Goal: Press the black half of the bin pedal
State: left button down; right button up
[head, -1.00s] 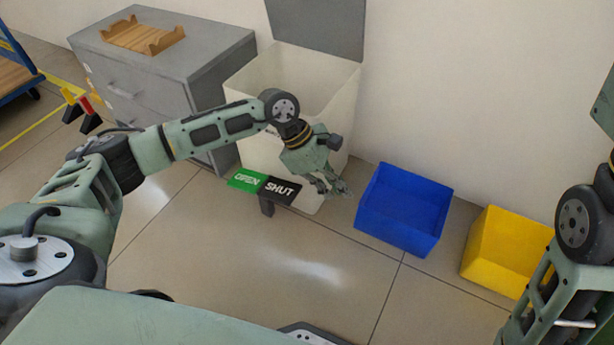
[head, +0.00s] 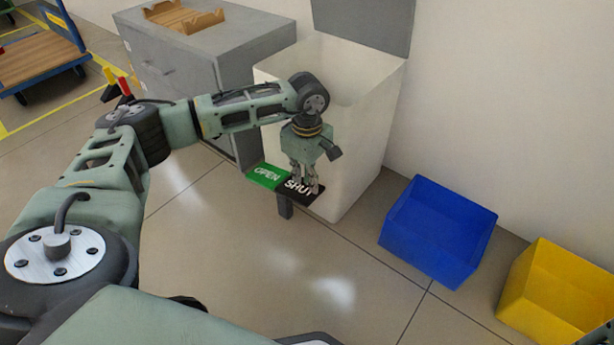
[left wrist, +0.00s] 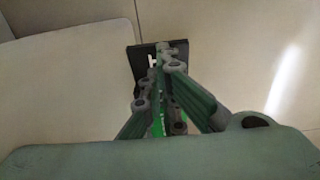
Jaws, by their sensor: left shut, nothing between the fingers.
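The bin pedal sticks out at the foot of the white bin (head: 345,150). Its left half is green and marked OPEN (head: 266,176). Its right half is black and marked SHUT (head: 303,194); it also shows in the left wrist view (left wrist: 138,60). My left gripper (head: 311,190) is shut and empty and points down over the black half, hiding part of its lettering. In the left wrist view the fingertips (left wrist: 166,48) overlap the black half; whether they touch it I cannot tell. The bin's grey lid (head: 365,22) stands up, open. My right gripper is out of view.
A grey drawer cabinet (head: 200,65) with a wooden tray (head: 183,14) on top stands left of the bin. A blue bin (head: 437,232) and a yellow bin (head: 560,290) are on the floor at right. The floor in front is clear.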

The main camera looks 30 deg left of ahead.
aim_at(307, 191)
pick_arm(q)
jog(key=shift+f, duration=0.15)
jog(key=shift+f, duration=0.1)
jog(key=shift+f+b, duration=1.15)
jog(key=shift+f, duration=1.05)
jog(key=shift+r, duration=0.2)
